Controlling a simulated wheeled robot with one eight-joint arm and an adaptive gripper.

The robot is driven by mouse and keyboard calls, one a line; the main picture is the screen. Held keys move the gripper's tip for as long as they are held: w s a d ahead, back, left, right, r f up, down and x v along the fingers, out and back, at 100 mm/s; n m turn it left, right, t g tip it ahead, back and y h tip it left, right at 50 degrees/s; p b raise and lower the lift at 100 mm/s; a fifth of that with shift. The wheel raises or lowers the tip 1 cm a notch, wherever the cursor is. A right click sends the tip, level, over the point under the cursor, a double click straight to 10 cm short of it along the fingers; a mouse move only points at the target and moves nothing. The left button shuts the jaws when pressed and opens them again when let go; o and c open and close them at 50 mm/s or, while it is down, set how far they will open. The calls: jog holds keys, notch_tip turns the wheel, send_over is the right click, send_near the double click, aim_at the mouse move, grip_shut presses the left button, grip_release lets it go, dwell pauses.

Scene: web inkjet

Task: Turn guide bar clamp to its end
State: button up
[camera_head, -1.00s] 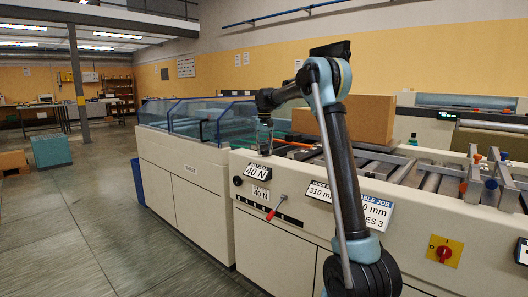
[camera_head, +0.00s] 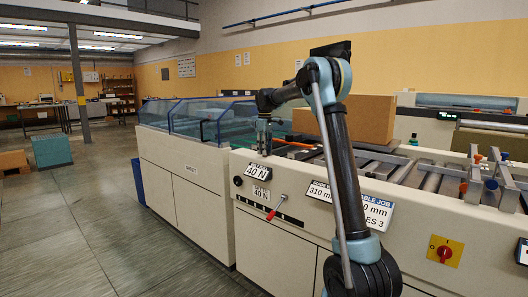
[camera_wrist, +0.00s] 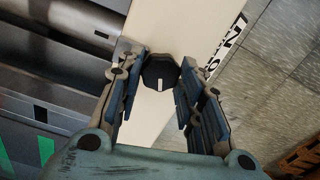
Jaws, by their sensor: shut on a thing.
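A round black knob (camera_wrist: 158,72), which I take to be the guide bar clamp, sits on the cream top ledge of the machine in the wrist view. A short white mark on its face points down the picture. My gripper (camera_wrist: 160,68) has one finger on each side of the knob and is shut on it. In the head view my gripper (camera_head: 264,150) points down at the machine's front top edge, above the 40 N label. The knob is too small and too covered by the fingers to make out there.
The front panel has a black knob (camera_head: 238,181), a red-tipped lever (camera_head: 273,213) and a yellow-backed red switch (camera_head: 445,251). Clear blue guards (camera_head: 195,120) stand left of my gripper. A cardboard box (camera_head: 365,120) lies on the rollers behind my arm. The floor at left is open.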

jog(key=n, duration=0.3)
jog(key=shift+w+d+n, duration=0.15)
jog(key=shift+d+n, duration=0.05)
jog(key=shift+n, duration=0.1)
jog(key=n, duration=0.3)
jog(key=shift+n, duration=0.3)
jog(key=n, duration=0.6)
jog(key=o, duration=1.1)
jog(key=shift+w+f+n, duration=0.1)
jog(key=shift+w+n, duration=0.05)
jog(key=shift+n, duration=0.15)
jog(key=shift+a, duration=0.1)
